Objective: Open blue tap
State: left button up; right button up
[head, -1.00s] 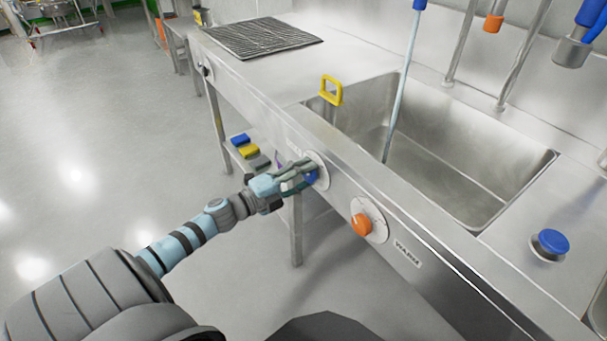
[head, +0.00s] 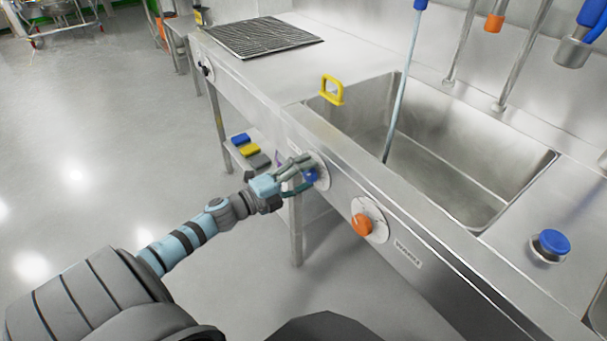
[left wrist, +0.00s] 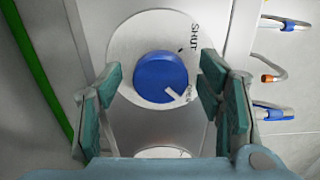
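The blue tap (head: 311,175) is a round knob on a white dial on the sink unit's front panel. In the left wrist view the blue tap (left wrist: 155,75) shows face on, the dial (left wrist: 125,55) reads SHUT at upper right, and the knob's white mark points to the lower right, by small lettering. My left gripper (head: 305,176) is at the knob. In the left wrist view its fingers (left wrist: 160,88) stand open on either side of the knob, with a visible gap on each side. My right gripper is not in view.
An orange knob (head: 362,224) sits on the same panel to the right. The sink (head: 440,170) has a yellow handle-shaped item (head: 331,90) at its rim. A blue button-like knob (head: 550,242) stands on the counter. The floor (head: 90,140) at left is clear.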

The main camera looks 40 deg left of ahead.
pick_arm(q)
jog(key=v, duration=1.2)
dwell(0.3)
